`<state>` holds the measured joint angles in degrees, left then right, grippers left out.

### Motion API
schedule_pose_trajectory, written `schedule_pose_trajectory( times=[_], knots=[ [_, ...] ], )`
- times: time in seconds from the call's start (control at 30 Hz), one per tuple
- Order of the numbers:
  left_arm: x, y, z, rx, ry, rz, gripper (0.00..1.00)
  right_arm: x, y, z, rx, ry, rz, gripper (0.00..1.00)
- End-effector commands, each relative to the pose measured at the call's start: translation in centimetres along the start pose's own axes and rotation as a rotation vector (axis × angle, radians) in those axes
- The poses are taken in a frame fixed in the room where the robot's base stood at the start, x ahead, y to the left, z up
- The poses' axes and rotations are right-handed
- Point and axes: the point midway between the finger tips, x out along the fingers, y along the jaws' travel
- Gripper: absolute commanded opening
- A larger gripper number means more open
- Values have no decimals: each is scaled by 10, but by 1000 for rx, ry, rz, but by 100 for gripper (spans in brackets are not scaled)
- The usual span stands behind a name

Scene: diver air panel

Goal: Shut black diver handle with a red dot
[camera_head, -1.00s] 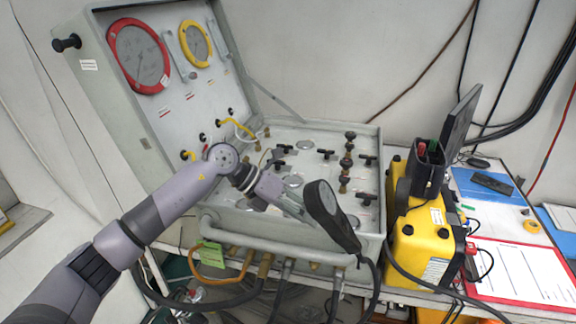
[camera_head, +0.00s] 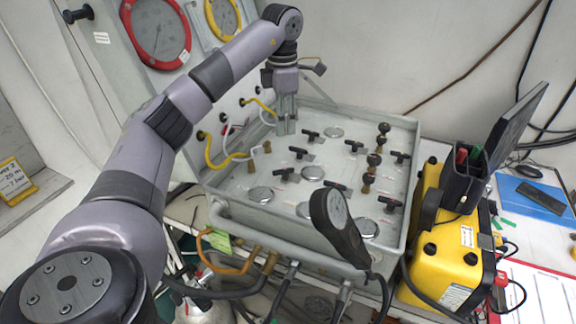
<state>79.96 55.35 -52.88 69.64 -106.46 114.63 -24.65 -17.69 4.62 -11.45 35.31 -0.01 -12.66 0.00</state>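Several black T-shaped handles stand on the grey panel (camera_head: 240,200) in the open case. One handle (camera_head: 310,135) is at the back left, close to the right of my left gripper. Others are a handle (camera_head: 298,152) and a handle (camera_head: 285,173) down the left side, a handle (camera_head: 335,187) near the middle and a handle (camera_head: 390,204) at the front right. I cannot make out which one bears a red dot. My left gripper (camera_head: 286,130) points down over the panel's back left; its fingers look close together, but their gap is unclear. My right gripper is not in view.
Dark round knobs (camera_head: 374,160) stand at the right. Yellow hoses (camera_head: 222,160) loop at the left. A yellow case (camera_head: 450,250) stands to the right.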

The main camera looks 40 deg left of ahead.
Motion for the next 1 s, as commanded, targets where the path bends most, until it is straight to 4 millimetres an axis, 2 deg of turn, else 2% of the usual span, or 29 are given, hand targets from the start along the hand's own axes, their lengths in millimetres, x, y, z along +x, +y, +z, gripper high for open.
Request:
schedule_pose_trajectory(
  times=[0.03,0.13,0.4,0.5,0.73,1.0],
  knots=[
    [12,0,-1,0,8,-3,31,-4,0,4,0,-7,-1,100],
    [33,-1,-1,1,7,-3,31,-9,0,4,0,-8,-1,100],
    [91,-1,-1,1,5,-3,31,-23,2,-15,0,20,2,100],
    [109,-1,-1,0,4,-3,31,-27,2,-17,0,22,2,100],
    [134,-1,0,1,0,-1,31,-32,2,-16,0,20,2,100],
    [138,-1,0,1,-1,0,31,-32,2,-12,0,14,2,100]
  ],
)
